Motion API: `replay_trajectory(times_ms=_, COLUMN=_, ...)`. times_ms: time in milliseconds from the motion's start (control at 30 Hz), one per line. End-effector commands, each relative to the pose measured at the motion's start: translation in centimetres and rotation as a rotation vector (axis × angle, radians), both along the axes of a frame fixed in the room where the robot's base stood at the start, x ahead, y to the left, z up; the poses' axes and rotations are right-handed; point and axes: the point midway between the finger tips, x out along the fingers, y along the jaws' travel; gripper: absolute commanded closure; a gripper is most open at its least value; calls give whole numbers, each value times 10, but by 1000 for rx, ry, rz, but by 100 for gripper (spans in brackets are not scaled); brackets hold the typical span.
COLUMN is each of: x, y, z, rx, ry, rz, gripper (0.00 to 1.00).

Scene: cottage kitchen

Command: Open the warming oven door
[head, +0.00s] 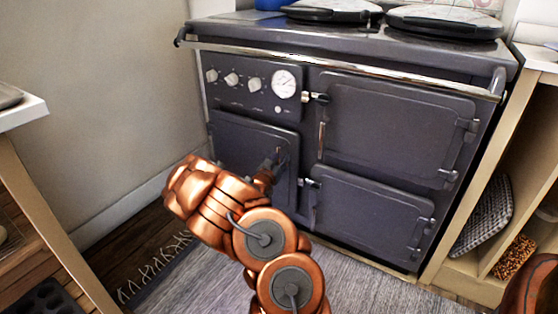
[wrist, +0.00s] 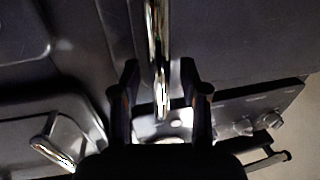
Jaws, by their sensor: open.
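The dark grey range cooker (head: 380,55) has three doors in its front. The lower left door (head: 238,135) is shut, and my gripper (head: 277,162) is at its right edge. In the wrist view my gripper (wrist: 162,78) is open, one finger on each side of a bright metal bar handle (wrist: 157,35). Whether the fingers touch the bar I cannot tell. The upper right door (head: 395,120) and lower right door (head: 365,215) are shut too. No label shows which door is the warming oven.
A chrome rail (head: 340,66) runs across the cooker's front above the doors. Control knobs (head: 231,79) and a round gauge (head: 284,83) sit above the left door. Wooden shelving (head: 470,240) stands close on the right. A grey rug (head: 355,285) covers the floor in front.

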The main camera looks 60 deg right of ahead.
Motion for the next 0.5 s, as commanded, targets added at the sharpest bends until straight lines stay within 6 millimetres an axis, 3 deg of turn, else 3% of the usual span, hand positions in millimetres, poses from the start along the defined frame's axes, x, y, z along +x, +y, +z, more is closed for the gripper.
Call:
replay_trajectory(times_ms=333, x=1, y=-2, z=0, rx=0, ry=0, rz=1, gripper=56)
replay_trajectory(times_ms=500, x=1, y=-2, z=0, rx=-1, ry=0, rz=1, gripper=72)
